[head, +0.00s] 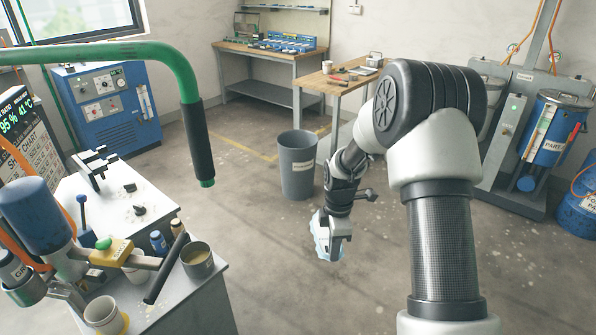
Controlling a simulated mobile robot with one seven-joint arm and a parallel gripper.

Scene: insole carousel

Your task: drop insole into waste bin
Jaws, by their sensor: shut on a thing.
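My gripper (333,240) hangs over open floor near the middle of the view, pointing down. It is shut on a pale bluish insole (322,236), which is partly hidden by the jaws. The grey waste bin (298,170) stands upright on the floor, behind and to the left of my gripper in the picture. A small label shows on its front. The insole is apart from the bin. The inside of the bin is mostly hidden.
A wooden-topped table (330,82) stands just behind the bin. A machine table (150,230) with cups and a green-and-black bar (195,120) fills the left. A blue drum (555,130) stands at the right. The floor around the bin's front is clear.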

